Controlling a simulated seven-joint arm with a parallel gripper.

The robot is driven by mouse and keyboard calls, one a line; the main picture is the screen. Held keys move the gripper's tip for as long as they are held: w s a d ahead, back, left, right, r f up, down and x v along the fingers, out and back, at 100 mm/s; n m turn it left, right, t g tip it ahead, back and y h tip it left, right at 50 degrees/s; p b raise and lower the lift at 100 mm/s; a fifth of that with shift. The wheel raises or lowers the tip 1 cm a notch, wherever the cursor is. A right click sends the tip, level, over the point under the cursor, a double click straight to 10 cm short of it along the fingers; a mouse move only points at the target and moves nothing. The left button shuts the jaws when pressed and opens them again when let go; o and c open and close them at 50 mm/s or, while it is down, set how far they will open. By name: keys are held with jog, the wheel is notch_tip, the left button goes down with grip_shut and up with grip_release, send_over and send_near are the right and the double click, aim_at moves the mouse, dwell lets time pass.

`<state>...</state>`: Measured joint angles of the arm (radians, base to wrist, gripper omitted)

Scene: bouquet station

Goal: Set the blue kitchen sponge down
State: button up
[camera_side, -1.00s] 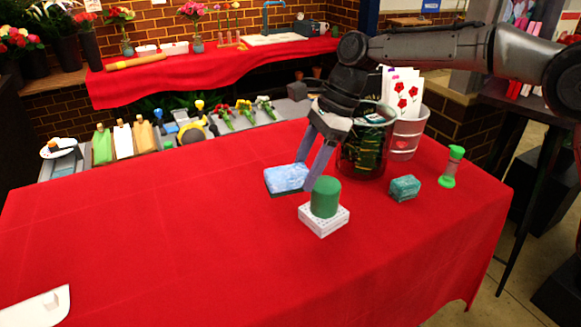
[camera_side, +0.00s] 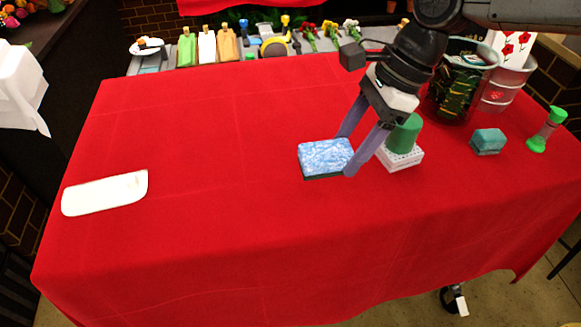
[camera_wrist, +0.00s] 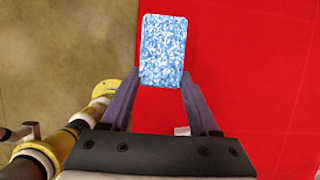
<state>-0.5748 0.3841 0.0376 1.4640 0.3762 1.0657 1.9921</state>
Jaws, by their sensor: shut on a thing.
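The blue kitchen sponge (camera_side: 326,157) is a flat block with a mottled blue and white top and a dark underside. My gripper (camera_side: 350,155) is shut on its right end in the side view. In the wrist view the sponge (camera_wrist: 163,48) sticks out beyond the fingertips of my gripper (camera_wrist: 160,82). It lies level over the red-covered table (camera_side: 220,230). I cannot tell whether its underside touches the cloth.
Right of my gripper, a green cylinder (camera_side: 405,133) stands on a white block (camera_side: 402,158). Farther right are a teal block (camera_side: 488,141), a green-ended timer (camera_side: 547,130) and a dark patterned bin (camera_side: 458,85). A white board (camera_side: 105,193) lies left. The cloth between is clear.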

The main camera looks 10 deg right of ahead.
jog(key=w+a+f, duration=0.3)
jog(key=w+a, duration=0.1)
send_near(288, 180)
jog(key=shift+s+a+f, duration=0.3)
jog(key=shift+a+f, duration=0.35)
jog(key=shift+a, duration=0.25)
jog(key=shift+w+a+f, duration=0.35)
jog(key=shift+w+f, duration=0.05)
jog(key=shift+f, duration=1.65)
jog(key=shift+f, duration=0.15)
jog(key=o, duration=1.3)
